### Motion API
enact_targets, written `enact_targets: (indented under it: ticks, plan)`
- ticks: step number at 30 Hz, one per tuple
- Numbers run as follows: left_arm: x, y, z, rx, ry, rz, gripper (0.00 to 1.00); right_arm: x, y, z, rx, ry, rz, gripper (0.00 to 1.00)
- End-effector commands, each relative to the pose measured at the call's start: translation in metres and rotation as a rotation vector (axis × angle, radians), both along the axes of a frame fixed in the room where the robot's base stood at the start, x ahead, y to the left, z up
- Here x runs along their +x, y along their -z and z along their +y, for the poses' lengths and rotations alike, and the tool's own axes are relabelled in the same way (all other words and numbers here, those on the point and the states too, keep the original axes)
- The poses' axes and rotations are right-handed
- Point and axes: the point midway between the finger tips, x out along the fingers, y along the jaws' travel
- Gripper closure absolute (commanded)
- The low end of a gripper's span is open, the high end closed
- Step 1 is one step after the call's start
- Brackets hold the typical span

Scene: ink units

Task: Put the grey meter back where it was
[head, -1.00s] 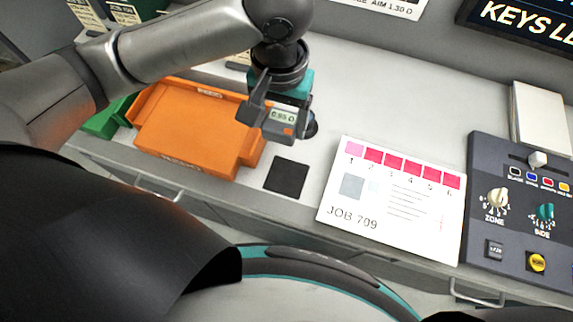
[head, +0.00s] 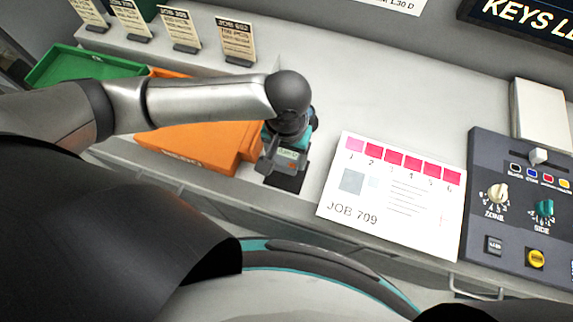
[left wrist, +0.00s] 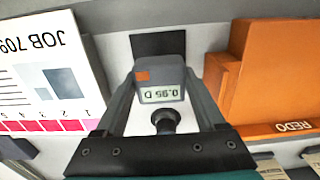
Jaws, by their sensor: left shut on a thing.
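The grey meter (head: 289,158), with a small display and an orange patch, is held in my left gripper (head: 281,158). In the left wrist view the meter (left wrist: 160,94) sits between the two fingers of the gripper (left wrist: 163,84), and its display reads 0.95 D. A black square pad (head: 286,183) lies on the counter, partly hidden behind the meter in the head view. In the left wrist view the pad (left wrist: 158,43) shows just beyond the meter's end. I cannot tell whether the meter touches the pad. My right gripper is not in view.
An orange REDO tray (head: 190,150) stands close left of the pad, with a green tray (head: 85,66) farther left. A JOB 709 card (head: 395,195) lies to the right, then a dark control panel (head: 518,210). Job cards (head: 237,42) stand behind.

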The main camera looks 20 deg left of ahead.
Motion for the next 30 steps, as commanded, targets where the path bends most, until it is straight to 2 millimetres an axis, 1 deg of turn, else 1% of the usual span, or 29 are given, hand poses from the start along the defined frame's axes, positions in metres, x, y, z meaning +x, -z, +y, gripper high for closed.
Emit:
enact_targets:
  ticks: [1, 5, 9, 12, 15, 21, 25, 26, 30]
  plan:
    - [0.000, 0.006, -0.001, 0.000, 0.000, 0.000, 0.88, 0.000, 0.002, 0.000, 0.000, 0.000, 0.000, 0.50]
    - [0.000, 0.015, -0.001, -0.001, -0.001, -0.001, 0.88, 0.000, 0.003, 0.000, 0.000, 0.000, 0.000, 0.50]
    - [0.000, 0.038, 0.000, 0.001, -0.001, 0.001, 0.88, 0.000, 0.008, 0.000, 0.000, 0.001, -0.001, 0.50]
    - [0.000, 0.049, 0.000, 0.001, 0.000, -0.001, 0.88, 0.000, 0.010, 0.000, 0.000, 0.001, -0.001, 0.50]
    - [0.001, 0.053, 0.000, -0.001, 0.001, -0.002, 0.88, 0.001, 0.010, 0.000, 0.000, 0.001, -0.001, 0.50]
    - [0.001, 0.052, 0.000, -0.001, 0.001, -0.002, 0.88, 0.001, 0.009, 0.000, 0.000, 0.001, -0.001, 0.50]
    - [0.000, 0.055, -0.001, -0.001, 0.000, 0.000, 0.88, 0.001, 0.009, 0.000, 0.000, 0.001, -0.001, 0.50]
    - [0.000, 0.056, -0.001, -0.001, 0.000, 0.000, 0.27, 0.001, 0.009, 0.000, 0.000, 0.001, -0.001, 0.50]
    - [0.000, 0.055, -0.001, -0.001, 0.000, -0.001, 0.11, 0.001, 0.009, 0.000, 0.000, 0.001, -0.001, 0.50]
